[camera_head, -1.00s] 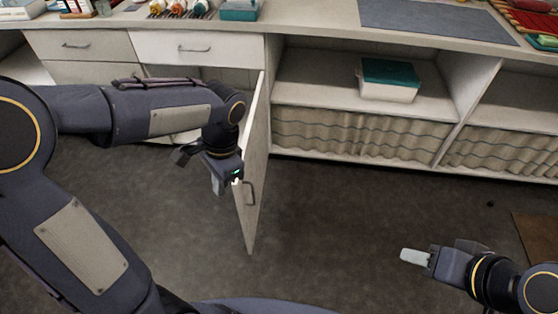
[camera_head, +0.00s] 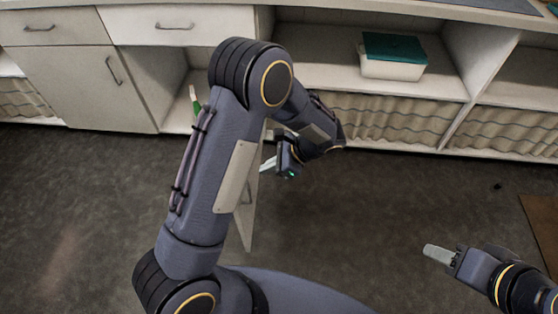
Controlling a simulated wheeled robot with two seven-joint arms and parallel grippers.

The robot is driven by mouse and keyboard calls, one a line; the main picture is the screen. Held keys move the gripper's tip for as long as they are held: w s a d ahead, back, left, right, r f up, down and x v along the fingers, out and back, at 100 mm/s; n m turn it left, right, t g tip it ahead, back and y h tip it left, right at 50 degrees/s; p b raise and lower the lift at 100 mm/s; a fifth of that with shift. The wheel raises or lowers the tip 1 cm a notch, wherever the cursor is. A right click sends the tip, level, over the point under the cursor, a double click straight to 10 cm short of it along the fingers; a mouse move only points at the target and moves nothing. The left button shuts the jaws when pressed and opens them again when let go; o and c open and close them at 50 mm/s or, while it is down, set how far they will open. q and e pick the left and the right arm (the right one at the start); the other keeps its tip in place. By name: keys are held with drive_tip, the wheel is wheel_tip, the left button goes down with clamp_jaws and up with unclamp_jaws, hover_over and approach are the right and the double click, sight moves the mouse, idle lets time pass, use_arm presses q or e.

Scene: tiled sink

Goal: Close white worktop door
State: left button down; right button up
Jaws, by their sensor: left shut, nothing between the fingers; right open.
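The white worktop door (camera_head: 246,222) stands open, swung out from the cabinet toward me. My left arm crosses in front of it and hides much of it, including most of the handle area. Its lower free corner shows above the dark floor. My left gripper (camera_head: 268,165) is shut and empty, on the right, outer side of the door, with its fingers pointing left toward it. I cannot tell whether the fingertips touch the door. My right gripper (camera_head: 436,254) is open and empty, low at the right, away from the door.
A green bottle (camera_head: 195,101) stands inside the open cabinet. A closed cabinet door (camera_head: 85,85) and drawers (camera_head: 175,25) are at the left. A white box with a teal lid (camera_head: 392,57) sits on the open shelf. The floor (camera_head: 350,210) between my grippers is clear.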

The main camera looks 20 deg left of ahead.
use_arm(q)
drive_tip(key=s+a+f, duration=0.1)
drive_tip(key=a+f, duration=0.1)
drive_tip(key=a, duration=0.4)
drive_tip(key=shift+s, duration=0.4)
